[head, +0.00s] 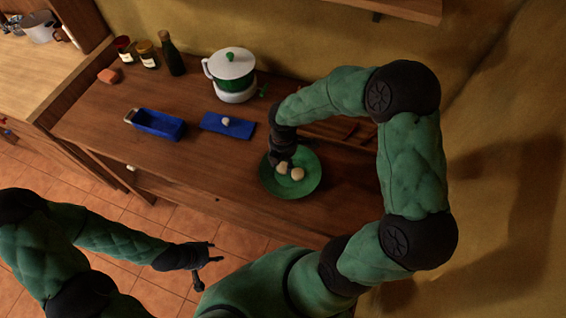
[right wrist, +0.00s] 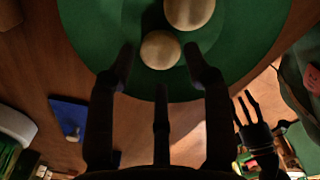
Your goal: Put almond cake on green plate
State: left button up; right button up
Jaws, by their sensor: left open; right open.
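The green plate (head: 270,184) lies on the wooden counter, and it fills the top of the right wrist view (right wrist: 90,40). Two small round pale cakes rest on it; one (head: 297,174) is clear in the head view, the other (head: 282,168) sits beside it, close to my fingers. A third small pale lump (head: 225,121) lies on a blue board. I cannot tell by looks which is the almond cake. My right gripper (head: 280,160) is open and empty just above the plate, with the nearer cake (right wrist: 160,50) in front of its fingertips. My left gripper (head: 208,260) is open and empty over the floor.
The blue board (head: 210,124) lies left of the plate, with a blue loaf tin (head: 158,125) further left. A white and green pot (head: 232,67), a dark bottle (head: 172,56) and jars stand along the wall. A wooden rack (head: 335,130) is behind my right arm.

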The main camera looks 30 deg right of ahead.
aim_at(283, 167)
pick_arm(q)
notch_tip(283, 167, up, 2)
jog(key=shift+r+p, duration=0.2)
jog(key=shift+p, duration=0.8)
pick_arm(e)
notch_tip(283, 167, up, 9)
jog(key=shift+r, duration=0.15)
